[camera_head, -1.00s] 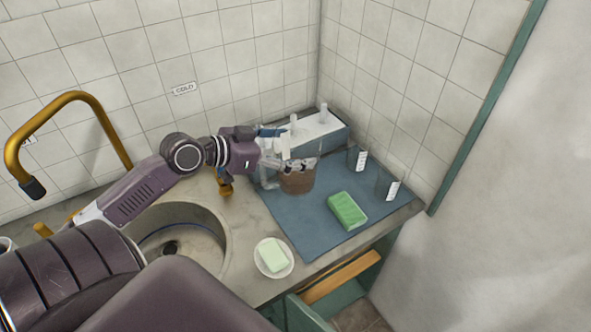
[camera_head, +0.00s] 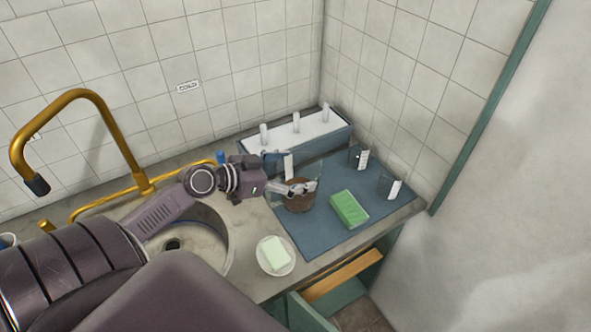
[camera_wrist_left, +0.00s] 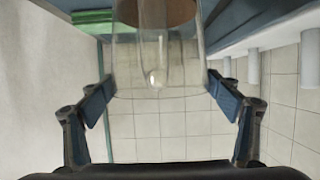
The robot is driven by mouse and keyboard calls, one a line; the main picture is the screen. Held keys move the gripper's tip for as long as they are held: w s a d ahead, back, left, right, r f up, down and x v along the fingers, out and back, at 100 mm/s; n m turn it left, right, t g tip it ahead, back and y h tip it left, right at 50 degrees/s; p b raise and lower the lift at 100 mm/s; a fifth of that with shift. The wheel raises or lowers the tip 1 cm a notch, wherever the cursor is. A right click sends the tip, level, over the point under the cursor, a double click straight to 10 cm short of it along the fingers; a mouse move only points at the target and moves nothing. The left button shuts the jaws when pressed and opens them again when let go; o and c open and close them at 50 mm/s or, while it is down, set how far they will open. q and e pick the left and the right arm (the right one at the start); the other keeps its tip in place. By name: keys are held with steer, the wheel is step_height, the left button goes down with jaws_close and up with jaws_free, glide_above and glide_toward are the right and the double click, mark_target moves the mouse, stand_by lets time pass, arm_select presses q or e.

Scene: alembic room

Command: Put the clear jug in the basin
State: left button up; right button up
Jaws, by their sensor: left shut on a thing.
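The clear jug (camera_head: 314,181), with something brown at its bottom, is over the blue mat in the head view. My left gripper (camera_head: 292,188) is shut on its side. In the left wrist view the glass (camera_wrist_left: 160,55) fills the space between the two fingers of my left gripper (camera_wrist_left: 161,88), with a brown round part at the top edge. Whether the jug touches the mat is unclear. The round basin (camera_head: 226,228) is sunk in the counter to the left, partly hidden by my arm. My right gripper is out of view.
A gold tap (camera_head: 112,100) arches left of the basin. A soap dish (camera_head: 289,266) sits at the basin's right edge. A green sponge (camera_head: 349,209) and two labelled glass beakers (camera_head: 387,183) are on the mat (camera_head: 320,240). A white-topped rack (camera_head: 310,128) with pegs stands behind.

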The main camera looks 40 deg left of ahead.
arm_select(q)
steer(key=o, duration=1.6)
steer(key=shift+f, duration=0.15)
steer(key=o, duration=0.5)
steer(key=shift+s+r, duration=0.15)
steer(key=shift+r, duration=0.05)
